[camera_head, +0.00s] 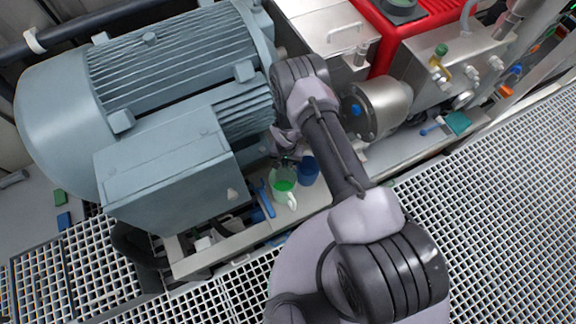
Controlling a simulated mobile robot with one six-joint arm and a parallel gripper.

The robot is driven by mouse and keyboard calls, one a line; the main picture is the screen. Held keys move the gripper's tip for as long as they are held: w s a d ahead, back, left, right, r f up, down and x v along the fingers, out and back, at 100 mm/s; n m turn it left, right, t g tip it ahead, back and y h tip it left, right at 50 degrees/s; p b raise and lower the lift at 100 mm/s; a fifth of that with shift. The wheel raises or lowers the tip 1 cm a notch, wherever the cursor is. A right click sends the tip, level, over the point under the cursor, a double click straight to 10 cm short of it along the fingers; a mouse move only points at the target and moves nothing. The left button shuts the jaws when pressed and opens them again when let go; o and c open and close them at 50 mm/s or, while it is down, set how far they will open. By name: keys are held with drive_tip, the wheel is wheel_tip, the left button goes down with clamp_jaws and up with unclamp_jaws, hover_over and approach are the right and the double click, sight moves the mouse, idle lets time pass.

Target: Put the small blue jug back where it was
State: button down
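A small dark blue vessel (307,170), which looks like the small blue jug, stands on the metal ledge beside the large grey motor. My arm partly covers its right side. A white cup with green inside (284,187) stands just left of it, its handle toward the front. My gripper (288,158) is above and just left of the blue vessel, behind the white cup's rim. Its fingers are small and dark here, and I cannot tell whether they are open or touch either vessel.
The grey motor (180,60) with its box (165,165) blocks the left. A blue handle (266,199) lies left of the cup. A metal cylinder (380,105) and red machine (420,25) stand at right. A teal item (457,122) lies on the far right ledge.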

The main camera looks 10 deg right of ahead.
drive_tip(key=shift+r, duration=0.15)
drive_tip(key=c, duration=1.5)
unclamp_jaws()
drive_tip(key=shift+o, duration=0.2)
